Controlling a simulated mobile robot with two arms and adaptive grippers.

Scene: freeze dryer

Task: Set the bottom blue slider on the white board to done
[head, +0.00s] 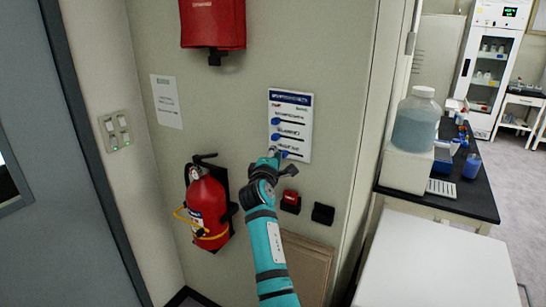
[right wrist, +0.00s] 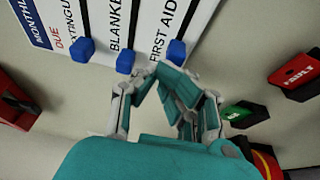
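The white board (head: 291,126) hangs on the beige wall, with three blue sliders in a column. The top slider (head: 275,121) and the middle slider (head: 275,136) sit at the left ends of their tracks. The bottom slider (head: 284,154) is a little further right than those two. In the right wrist view the bottom slider (right wrist: 176,52) is on the "FIRST AID" row. My right gripper (right wrist: 159,70) has its fingertips together, empty, right beside this slider on its left-end side; I cannot tell whether they touch. My left gripper is not in view.
Below the board are a red switch (head: 290,201) and a black box (head: 323,213). A fire extinguisher (head: 207,209) hangs at left. A green button (right wrist: 245,113) shows in the right wrist view. A bench with a large bottle (head: 416,121) stands at right.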

